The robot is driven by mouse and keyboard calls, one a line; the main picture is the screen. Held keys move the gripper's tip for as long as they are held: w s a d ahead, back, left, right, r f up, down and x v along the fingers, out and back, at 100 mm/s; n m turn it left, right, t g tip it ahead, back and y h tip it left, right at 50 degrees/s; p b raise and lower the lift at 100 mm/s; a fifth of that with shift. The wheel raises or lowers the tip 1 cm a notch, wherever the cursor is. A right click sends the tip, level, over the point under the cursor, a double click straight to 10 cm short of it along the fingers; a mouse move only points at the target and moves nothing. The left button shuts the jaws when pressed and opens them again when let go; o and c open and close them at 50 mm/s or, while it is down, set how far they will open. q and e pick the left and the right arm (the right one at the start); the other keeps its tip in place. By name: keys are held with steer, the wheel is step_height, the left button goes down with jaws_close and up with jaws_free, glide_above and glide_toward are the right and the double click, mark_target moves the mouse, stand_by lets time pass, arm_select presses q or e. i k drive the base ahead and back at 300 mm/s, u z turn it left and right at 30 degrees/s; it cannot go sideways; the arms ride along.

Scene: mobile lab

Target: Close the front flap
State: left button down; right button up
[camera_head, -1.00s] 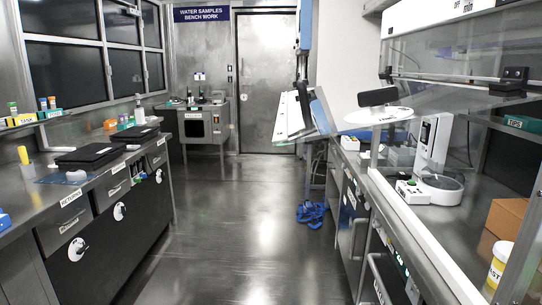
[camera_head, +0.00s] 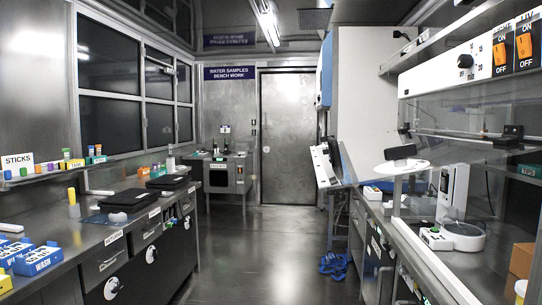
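No part labelled as a front flap can be read in the view. A tilted white panel with dark round marks (camera_head: 322,166) stands out from the tall white cabinet on the right side of the aisle, beside a grey-blue slanted sheet (camera_head: 347,165). I cannot tell whether either is the flap. On the right, a hood with a clear front pane (camera_head: 470,115) stands over the bench, with orange ON/OFF switches (camera_head: 514,46) above it. A small metal unit with a dark window (camera_head: 219,179) stands at the far end. Neither of my grippers is in view.
The left bench (camera_head: 85,240) holds black cases (camera_head: 130,199), bottles and blue boxes (camera_head: 38,260). Blue shoes (camera_head: 333,264) lie on the floor at the right of the aisle. The aisle floor (camera_head: 250,245) is clear up to the closed metal door (camera_head: 287,138).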

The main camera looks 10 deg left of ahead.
mark_target(357, 160)
steer(key=u, duration=0.1)
steer(key=i, duration=1.35)
steer(key=z, duration=0.5)
